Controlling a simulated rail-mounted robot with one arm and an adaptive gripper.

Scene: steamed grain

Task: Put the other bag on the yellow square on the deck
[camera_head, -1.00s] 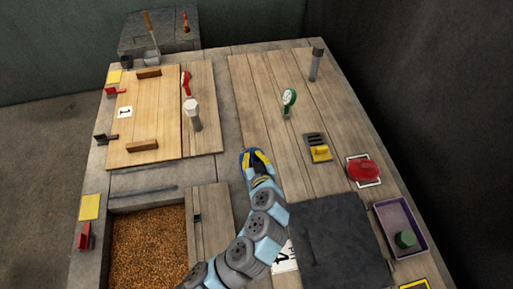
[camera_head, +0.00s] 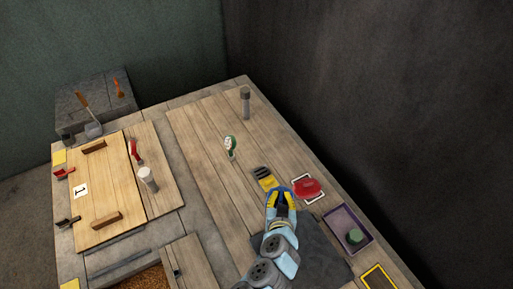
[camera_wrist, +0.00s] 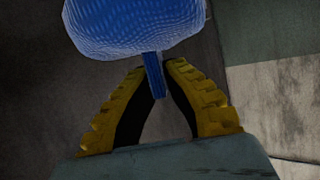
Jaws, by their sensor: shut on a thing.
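My gripper (camera_head: 283,201) is shut on the narrow tab of a blue bag (camera_wrist: 135,25), which fills the top of the wrist view. In the head view only a blue edge of this bag (camera_head: 274,190) shows beyond my yellow fingers. A red bag (camera_head: 308,187) lies inside a white square outline just right of my gripper. A yellow-outlined square (camera_head: 365,270) is on the deck at the lower right, apart from my gripper.
A purple tray (camera_head: 335,218) with a green cylinder (camera_head: 354,237) stands between the red bag and the yellow outline. A dark slab (camera_head: 315,255) lies beside my arm. A yellow-and-black block (camera_head: 264,179), a green gauge (camera_head: 230,147) and a grey post (camera_head: 245,103) stand farther back.

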